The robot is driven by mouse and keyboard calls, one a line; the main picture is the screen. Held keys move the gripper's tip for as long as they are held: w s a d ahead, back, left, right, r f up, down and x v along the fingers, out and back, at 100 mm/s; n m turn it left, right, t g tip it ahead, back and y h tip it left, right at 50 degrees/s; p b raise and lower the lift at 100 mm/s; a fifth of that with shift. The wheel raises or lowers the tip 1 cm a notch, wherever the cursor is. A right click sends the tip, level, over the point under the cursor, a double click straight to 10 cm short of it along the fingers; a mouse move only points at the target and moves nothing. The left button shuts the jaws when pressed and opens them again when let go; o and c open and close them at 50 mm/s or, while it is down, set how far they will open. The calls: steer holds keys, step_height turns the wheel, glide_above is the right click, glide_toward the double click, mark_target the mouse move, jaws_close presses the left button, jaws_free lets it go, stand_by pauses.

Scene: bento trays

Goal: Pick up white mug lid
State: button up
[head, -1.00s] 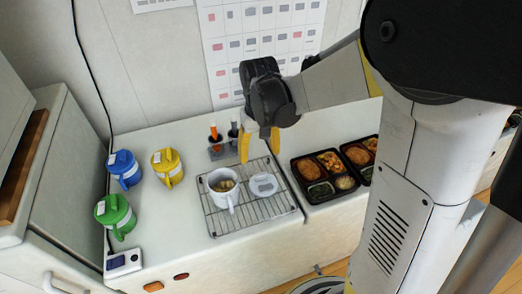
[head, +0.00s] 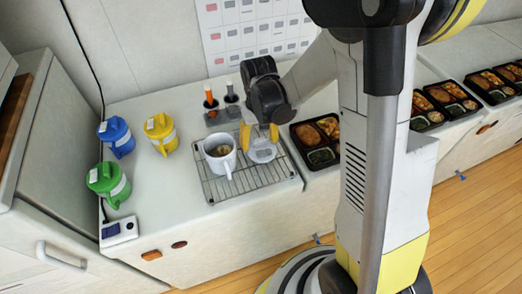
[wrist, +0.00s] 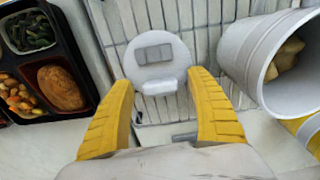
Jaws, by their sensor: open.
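The white mug lid (wrist: 157,58) lies on the wire rack, a round disc with a grey rectangular patch and a small tab at its near edge. In the head view the lid (head: 262,155) sits just right of the white mug (head: 221,160), partly hidden by my gripper. My gripper (wrist: 165,100) is open, its yellow fingers on either side of the lid's near edge in the wrist view. In the head view my gripper (head: 259,136) hangs over the lid. The white mug (wrist: 262,62) holds tan chunks and stands close to the right finger in the wrist view.
The wire rack (head: 215,188) sits on the counter. A bento tray (head: 316,142) is right of it. A holder with orange- and grey-handled tools (head: 222,113) is behind.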

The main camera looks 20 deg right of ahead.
steer(key=shift+r, duration=0.1)
steer(key=c, duration=1.2)
